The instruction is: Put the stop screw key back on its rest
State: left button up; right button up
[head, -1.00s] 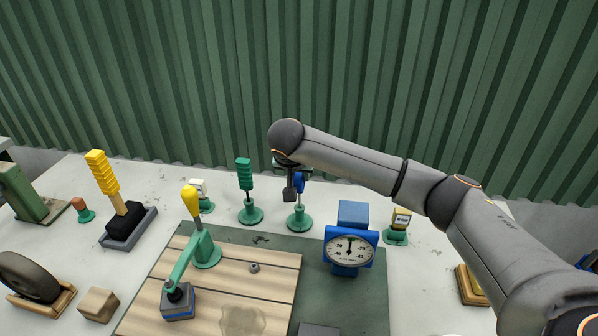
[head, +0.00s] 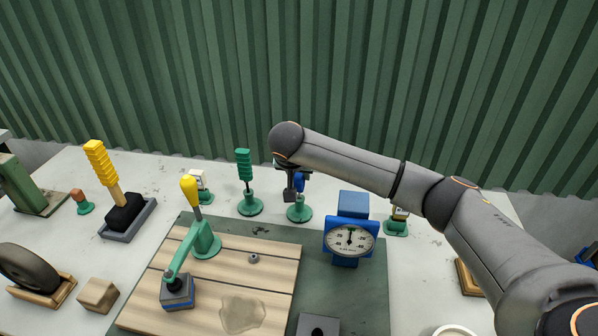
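My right gripper (head: 296,184) points down over a green round stand (head: 299,213) at the back of the table. To the left, a green ribbed handle (head: 244,165) stands upright on another green round base (head: 250,205). My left gripper is not in view.
A blue dial gauge (head: 350,240) stands to the right, near the gripper. A yellow-handled green clamp (head: 204,240) sits on the wooden board (head: 275,275). A small labelled green stand (head: 396,227) is partly behind my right arm. A corrugated green wall (head: 200,80) closes the back.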

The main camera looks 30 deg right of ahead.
jog(key=o, duration=0.4)
jog(key=v, duration=1.2)
jog(key=shift+s+a+r, duration=0.15)
jog(key=shift+r, duration=0.1)
